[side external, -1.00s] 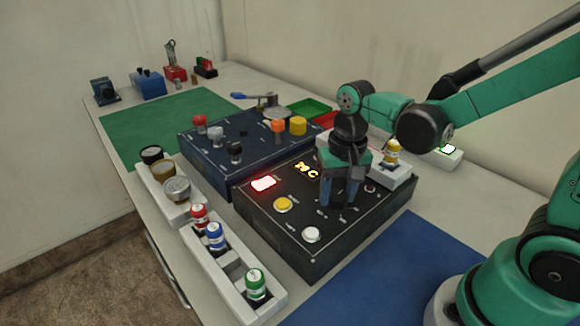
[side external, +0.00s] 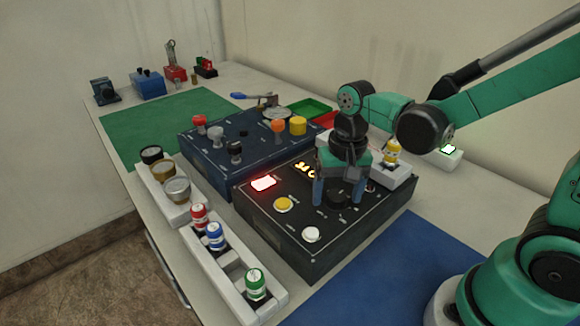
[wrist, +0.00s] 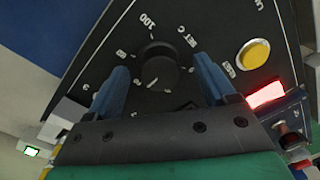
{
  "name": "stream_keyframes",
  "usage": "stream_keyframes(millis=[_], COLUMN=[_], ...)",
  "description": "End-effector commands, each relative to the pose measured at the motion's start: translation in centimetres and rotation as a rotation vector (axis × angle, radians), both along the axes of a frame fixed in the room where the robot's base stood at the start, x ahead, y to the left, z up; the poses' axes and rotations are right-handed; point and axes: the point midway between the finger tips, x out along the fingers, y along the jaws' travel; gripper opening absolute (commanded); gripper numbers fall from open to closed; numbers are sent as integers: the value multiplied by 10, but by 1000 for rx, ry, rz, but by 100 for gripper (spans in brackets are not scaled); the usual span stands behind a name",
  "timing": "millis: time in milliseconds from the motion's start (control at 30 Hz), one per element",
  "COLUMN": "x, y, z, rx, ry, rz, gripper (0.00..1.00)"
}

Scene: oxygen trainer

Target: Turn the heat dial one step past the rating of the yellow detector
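The black heat dial (wrist: 160,66) sits on the black control box (side external: 285,240). Printed marks ring it, with 100 readable; its pointer setting is unclear. My gripper (side external: 338,200) is open above the box. In the wrist view its two blue fingers (wrist: 165,85) stand apart on either side of the dial, and I see no clear contact. The yellow detector (side external: 392,152) stands upright in a white holder (side external: 395,178) behind the box; its rating is too small to read. The lit yellow display (side external: 305,171) is partly hidden by my gripper.
A white rack (side external: 225,270) holds red, blue and green detectors. The blue mat (side external: 400,275) is clear.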

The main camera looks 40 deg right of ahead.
Motion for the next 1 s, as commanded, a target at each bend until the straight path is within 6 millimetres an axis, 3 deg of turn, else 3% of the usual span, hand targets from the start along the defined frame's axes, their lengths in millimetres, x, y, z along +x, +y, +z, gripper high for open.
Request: stream_keyframes(millis=[267, 700, 1000], x=[0, -1, -2], y=[0, -2, -2], z=[7, 52, 56], rx=[0, 0, 0], ry=[1, 0, 0], rz=[0, 0, 0], gripper=[77, 77, 77])
